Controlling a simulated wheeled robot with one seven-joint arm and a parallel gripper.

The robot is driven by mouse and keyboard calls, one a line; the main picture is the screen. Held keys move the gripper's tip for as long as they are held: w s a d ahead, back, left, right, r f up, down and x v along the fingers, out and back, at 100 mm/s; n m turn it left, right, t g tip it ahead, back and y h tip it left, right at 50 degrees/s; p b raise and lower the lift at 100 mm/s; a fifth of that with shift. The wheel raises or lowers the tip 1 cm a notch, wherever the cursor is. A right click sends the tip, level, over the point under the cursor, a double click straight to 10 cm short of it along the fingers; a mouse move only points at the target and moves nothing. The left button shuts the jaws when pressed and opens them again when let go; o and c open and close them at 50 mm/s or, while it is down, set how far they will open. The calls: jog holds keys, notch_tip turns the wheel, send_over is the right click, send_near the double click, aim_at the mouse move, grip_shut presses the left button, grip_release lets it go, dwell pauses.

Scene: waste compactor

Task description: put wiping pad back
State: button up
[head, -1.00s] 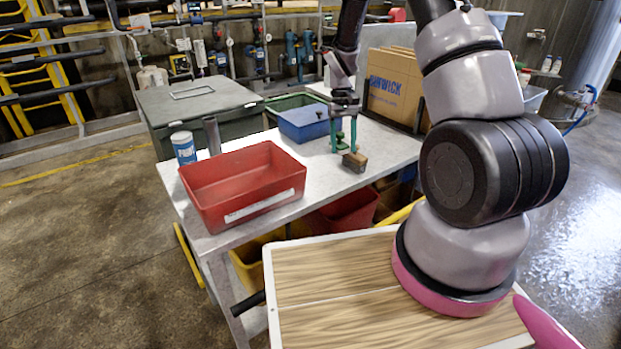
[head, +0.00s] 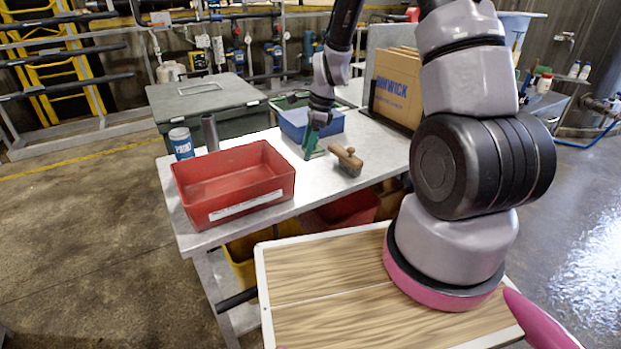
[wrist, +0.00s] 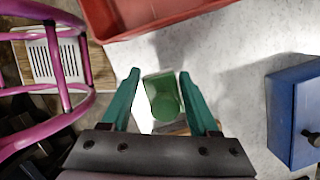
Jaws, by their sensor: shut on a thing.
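The wiping pad appears to be the green block with a round green grip (wrist: 165,102) in the wrist view. It sits between the two green fingers of my gripper (wrist: 159,76), which is shut on it. In the head view my gripper (head: 311,146) is over the grey table (head: 270,222), in front of the blue bin and left of a wooden-handled brush. The pad is small there and mostly merges with the green fingers. I cannot tell whether its underside touches the table.
The brush (head: 347,160) lies close on the right. A red bin (head: 235,203) stands on the left, a blue bin (head: 318,128) behind, and a cardboard box (head: 396,86) at the back right. A blue-and-white canister (head: 181,143) stands by the red bin. The table between is clear.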

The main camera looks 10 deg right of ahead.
aim_at(304, 182)
notch_tip(304, 182, down, 9)
jog(key=shift+r, duration=0.1)
dwell(0.3)
jog(key=o, duration=1.4)
jog(key=shift+c, duration=0.2)
